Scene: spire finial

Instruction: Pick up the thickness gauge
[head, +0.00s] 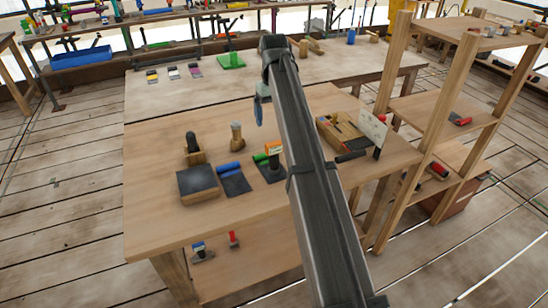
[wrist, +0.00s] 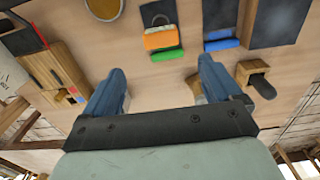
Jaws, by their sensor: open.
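No item is clearly marked as the thickness gauge. An orange item with a dark part (head: 273,148) on the bench may be it, but I cannot be sure. In the wrist view this orange item (wrist: 161,38) has a dark loop beside it and a green roll close by. My gripper (head: 259,110) is above the bench, its blue fingers pointing down. In the wrist view my gripper (wrist: 160,78) is open, with only bare bench top seen between the fingers. The arm hides part of the bench in the head view.
A blue roll (head: 229,169), a dark block (head: 197,183) and an upright wooden piece (head: 237,137) stand left of the orange item. A wooden tool tray (head: 338,130) is on the right. A round tan object (wrist: 103,8) shows at the wrist view's top. The bench's front left is clear.

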